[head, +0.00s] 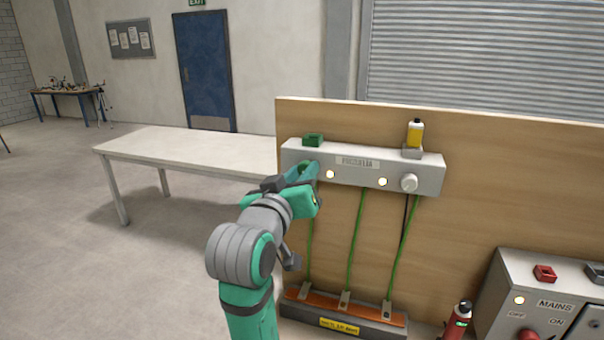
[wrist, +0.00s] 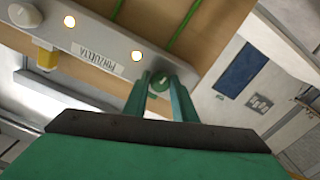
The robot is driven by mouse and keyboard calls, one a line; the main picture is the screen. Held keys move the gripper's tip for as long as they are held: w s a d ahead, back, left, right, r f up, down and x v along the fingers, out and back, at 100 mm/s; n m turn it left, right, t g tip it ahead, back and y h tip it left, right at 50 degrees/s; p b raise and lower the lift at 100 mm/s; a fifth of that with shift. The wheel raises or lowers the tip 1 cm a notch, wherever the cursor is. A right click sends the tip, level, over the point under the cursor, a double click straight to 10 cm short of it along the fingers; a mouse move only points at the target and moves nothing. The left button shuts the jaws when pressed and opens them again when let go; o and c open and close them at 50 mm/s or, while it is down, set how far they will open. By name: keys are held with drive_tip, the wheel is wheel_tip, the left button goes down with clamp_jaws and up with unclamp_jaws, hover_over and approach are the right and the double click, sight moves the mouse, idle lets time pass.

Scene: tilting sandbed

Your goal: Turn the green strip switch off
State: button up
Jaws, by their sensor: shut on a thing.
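A pale grey power strip (head: 361,178) is fixed to a wooden board. The green switch, a round knob with a pale mark, shows between my fingertips in the wrist view (wrist: 160,83), at one end of the strip. In the head view it sits at the strip's left end, largely hidden by my gripper (head: 308,170). My gripper also shows in the wrist view (wrist: 161,84), with a finger on each side of the knob, shut on it.
Green cables hang below to an orange-topped base (head: 345,322). A mains box (head: 544,295) stands right; a bare table (head: 190,147) is left.

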drive_tip(key=shift+n, duration=3.9)
drive_tip(key=o, duration=1)
drive_tip(key=shift+o, duration=0.2)
drive_tip(key=v, duration=1)
drive_tip(key=shift+s, duration=0.4)
